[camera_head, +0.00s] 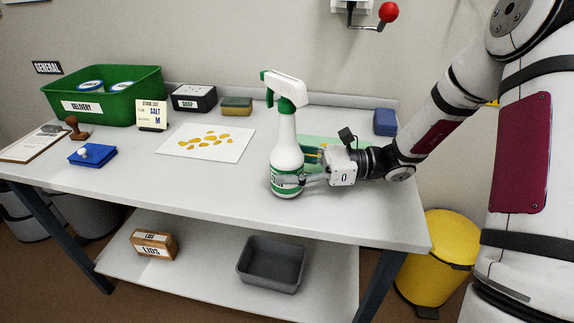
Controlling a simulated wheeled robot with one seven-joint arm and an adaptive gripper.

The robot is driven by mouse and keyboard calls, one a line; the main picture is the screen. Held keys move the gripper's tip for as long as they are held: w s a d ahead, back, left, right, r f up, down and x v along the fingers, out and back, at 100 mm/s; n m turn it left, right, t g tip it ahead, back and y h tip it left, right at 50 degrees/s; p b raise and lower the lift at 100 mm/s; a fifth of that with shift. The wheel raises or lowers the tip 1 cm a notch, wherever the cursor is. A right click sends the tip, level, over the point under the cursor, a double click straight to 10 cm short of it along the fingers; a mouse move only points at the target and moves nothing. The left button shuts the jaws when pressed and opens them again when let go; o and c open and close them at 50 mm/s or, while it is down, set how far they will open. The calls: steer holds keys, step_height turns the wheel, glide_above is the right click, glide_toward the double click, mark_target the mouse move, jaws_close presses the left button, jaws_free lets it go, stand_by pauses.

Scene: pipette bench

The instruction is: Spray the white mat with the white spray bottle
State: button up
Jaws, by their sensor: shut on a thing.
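The white spray bottle (287,147) has a white body, a green and white label and a white head with a green nozzle pointing left. It stands upright at the front right of the bench. My gripper (305,172) comes from the right and is shut on the lower part of the bottle. I cannot tell whether the bottle's base touches the bench. The white mat (232,149) lies flat to the left of the bottle, with several orange-yellow spots (208,141) on it.
A green DELIVERY bin (140,102), a stock list card (152,116), a black SOAP box (194,98) and a sponge (237,105) stand along the back. A blue pad (92,157) lies left. A pale green sheet (317,141) lies behind the bottle. The front of the bench (200,179) is clear.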

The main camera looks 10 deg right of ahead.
steer(key=shift+f, duration=0.25)
steer(key=o, duration=1.8)
